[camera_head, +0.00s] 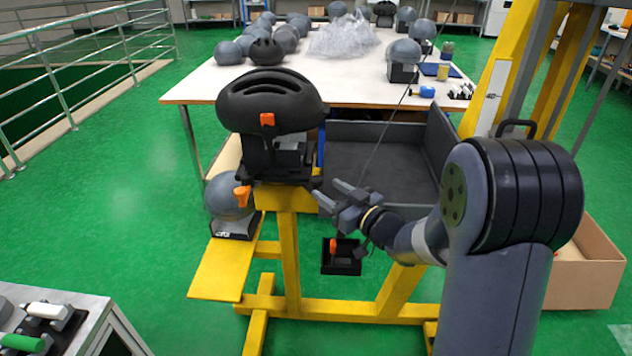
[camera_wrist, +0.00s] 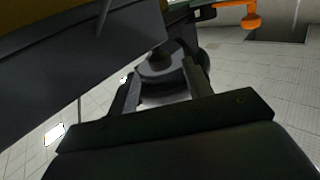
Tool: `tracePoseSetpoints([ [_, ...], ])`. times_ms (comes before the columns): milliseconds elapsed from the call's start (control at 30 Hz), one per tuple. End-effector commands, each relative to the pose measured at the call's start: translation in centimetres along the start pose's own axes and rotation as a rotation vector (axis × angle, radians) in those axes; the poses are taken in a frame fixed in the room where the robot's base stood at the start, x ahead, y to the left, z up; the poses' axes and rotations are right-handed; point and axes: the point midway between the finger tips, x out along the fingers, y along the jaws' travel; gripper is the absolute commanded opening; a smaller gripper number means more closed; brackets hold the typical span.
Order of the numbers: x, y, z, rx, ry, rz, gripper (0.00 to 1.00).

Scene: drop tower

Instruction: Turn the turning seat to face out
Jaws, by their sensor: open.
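The turning seat (camera_head: 270,160) is a black block on top of a yellow post, with a black vented helmet (camera_head: 268,100) resting on it. An orange piece (camera_head: 267,119) shows on the helmet's front and an orange knob (camera_head: 242,196) hangs at the seat's lower left. My gripper (camera_head: 328,190) is open and empty, just right of and slightly below the seat. In the wrist view my gripper (camera_wrist: 163,82) has its fingers apart; a dark rounded part (camera_wrist: 160,70) shows beyond them. I cannot tell whether they touch it.
A yellow frame (camera_head: 290,250) stands below the seat, with a small black box (camera_head: 341,262) near it. A grey helmet (camera_head: 230,195) sits at the left. Behind are a dark grey bin (camera_head: 375,170) and a white table (camera_head: 350,92) with several helmets. A cardboard box (camera_head: 590,270) is at right.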

Motion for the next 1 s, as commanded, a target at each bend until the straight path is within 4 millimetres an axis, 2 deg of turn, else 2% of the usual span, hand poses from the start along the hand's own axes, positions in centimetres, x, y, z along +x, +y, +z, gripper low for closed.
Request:
tracePoseSetpoints([
  [100, 2.3, -0.1, 0.0, 0.000, 0.000, -0.003, 0.48],
  [300, 4.8, 0.0, 0.0, 0.000, 0.000, -0.001, 0.48],
  [700, 5.5, 0.0, 0.0, 0.000, 0.000, 0.001, 0.48],
  [1000, 5.5, 0.0, 0.0, 0.000, 0.000, 0.001, 0.23],
])
